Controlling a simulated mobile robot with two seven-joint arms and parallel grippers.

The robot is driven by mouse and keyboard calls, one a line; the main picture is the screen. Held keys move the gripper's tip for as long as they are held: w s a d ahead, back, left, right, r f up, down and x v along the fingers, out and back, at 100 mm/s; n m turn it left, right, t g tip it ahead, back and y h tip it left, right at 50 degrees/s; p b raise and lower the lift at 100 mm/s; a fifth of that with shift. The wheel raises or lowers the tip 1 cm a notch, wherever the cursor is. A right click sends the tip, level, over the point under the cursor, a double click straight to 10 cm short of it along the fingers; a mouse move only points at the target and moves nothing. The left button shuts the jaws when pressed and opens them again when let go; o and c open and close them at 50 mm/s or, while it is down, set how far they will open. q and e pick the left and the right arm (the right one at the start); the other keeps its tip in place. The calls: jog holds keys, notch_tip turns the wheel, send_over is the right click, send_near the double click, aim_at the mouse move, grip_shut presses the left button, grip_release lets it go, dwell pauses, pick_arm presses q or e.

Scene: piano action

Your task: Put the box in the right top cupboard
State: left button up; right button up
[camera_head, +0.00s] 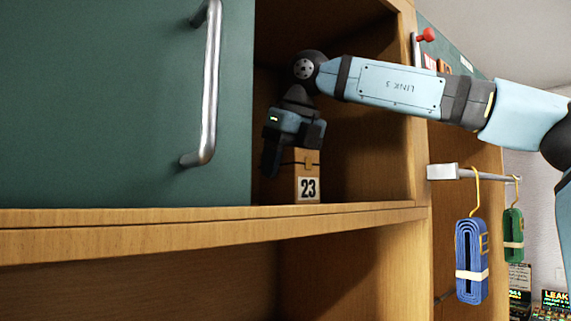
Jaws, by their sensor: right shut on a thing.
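The box (308,173) is small, brown and marked 23. It is upright inside the open right top cupboard (375,145), with its base at the shelf board near the front. I cannot tell whether it fully rests there. My right gripper (287,158) reaches in from the right and is shut on the box from its left and rear side; its fingers are partly hidden. My left gripper is not in view.
A green door (120,100) with a metal handle (208,85) covers the left part. A wooden side wall stands close right of my arm. Outside it, a rod (490,174) holds a blue strap bundle (471,260) and a green one (513,235).

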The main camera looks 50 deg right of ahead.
jog(key=shift+f, duration=0.1)
jog(key=o, duration=1)
jog(key=shift+o, duration=0.2)
jog(key=b+v, duration=0.1)
jog(key=v, duration=0.7)
jog(key=shift+w+a, duration=0.1)
jog(key=shift+f, duration=0.1)
